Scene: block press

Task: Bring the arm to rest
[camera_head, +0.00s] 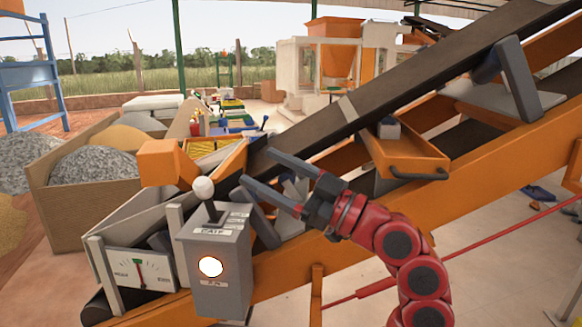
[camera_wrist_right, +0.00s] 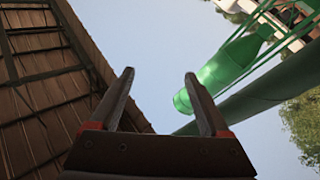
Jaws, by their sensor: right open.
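My right arm, red with dark joints, rises from the bottom right in the head view. Its gripper (camera_head: 258,174) points left, with two dark fingers spread apart and nothing between them. It is to the upper right of the grey control box (camera_head: 222,262), which has a white-knobbed lever (camera_head: 204,188) and a lit round white button (camera_head: 210,266). In the right wrist view the gripper (camera_wrist_right: 160,85) is open and empty, with sky, a dark slatted surface and green pipes beyond. My left gripper does not show.
A dark conveyor belt (camera_head: 392,92) on an orange frame (camera_head: 480,194) slopes up to the right behind my arm. A dial gauge (camera_head: 140,272) stands left of the box. An orange tray (camera_head: 408,158) sits by the conveyor. Bins of gravel (camera_head: 95,163) are at the left.

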